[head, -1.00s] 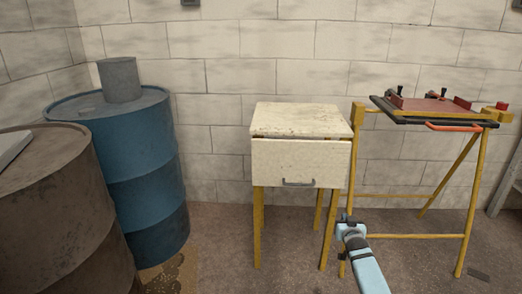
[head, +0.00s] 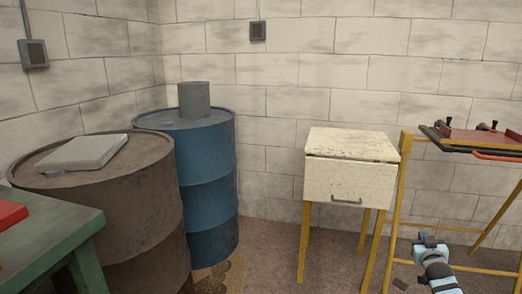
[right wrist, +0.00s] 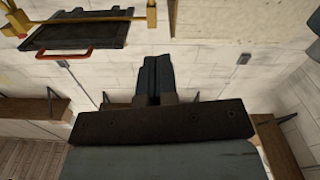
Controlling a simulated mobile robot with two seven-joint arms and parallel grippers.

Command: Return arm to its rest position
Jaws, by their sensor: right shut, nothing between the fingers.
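My right gripper (head: 430,240) is low at the right of the head view, in front of the yellow frame bench (head: 398,200). It is shut and empty. In the right wrist view its dark fingers (right wrist: 154,75) are together, with only wall behind them. It is clear of the small white drawer cabinet (head: 348,183), whose drawer front looks shut. My left gripper is not in view.
The bench carries a dark tray with reddish parts (head: 470,137) and an orange handle (head: 497,155). A blue drum (head: 208,190) and a brown drum (head: 120,205) stand left, beside a green table (head: 60,235). Floor between blue drum and cabinet is open.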

